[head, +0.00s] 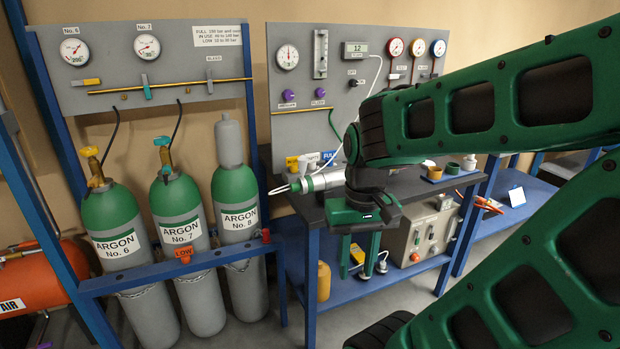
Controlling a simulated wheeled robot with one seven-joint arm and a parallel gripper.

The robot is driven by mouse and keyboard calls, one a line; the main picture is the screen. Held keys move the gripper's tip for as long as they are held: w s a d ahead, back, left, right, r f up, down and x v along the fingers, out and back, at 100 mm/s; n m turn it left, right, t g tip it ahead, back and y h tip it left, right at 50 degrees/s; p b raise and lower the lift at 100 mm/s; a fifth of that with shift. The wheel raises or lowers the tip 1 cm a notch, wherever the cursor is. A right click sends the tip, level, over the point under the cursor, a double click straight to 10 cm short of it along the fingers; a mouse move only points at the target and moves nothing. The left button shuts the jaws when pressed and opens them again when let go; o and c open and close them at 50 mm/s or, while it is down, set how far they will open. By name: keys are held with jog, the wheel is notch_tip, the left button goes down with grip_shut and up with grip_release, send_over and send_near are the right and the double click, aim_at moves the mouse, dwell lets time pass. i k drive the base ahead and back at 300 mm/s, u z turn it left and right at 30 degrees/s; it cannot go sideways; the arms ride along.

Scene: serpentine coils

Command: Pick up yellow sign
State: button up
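A small yellow sign (292,163) stands near the back of the dark bench top, left of a white sign (309,161) and a blue sign (328,158) that reads FULL. Its lettering is too small to read. My gripper (360,268) points down at the bench's front side, to the right of the yellow sign and nearer to me. Its two green fingers are apart, and I see nothing held between them. The fingers hang in front of the lower shelf in the picture.
A grey cylinder with a green band (320,181) lies on the bench before the signs. Argon bottles (180,230) stand left behind a blue rail (130,276), which carries an orange LOW sign (183,255). A grey gauge panel (340,95) rises behind the bench.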

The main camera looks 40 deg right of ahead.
aim_at(292, 161)
jog(key=k, duration=0.55)
jog(key=z, duration=0.7)
jog(key=i, duration=0.85)
jog(key=z, duration=0.35)
jog(key=i, duration=1.15)
jog(key=u, duration=0.45)
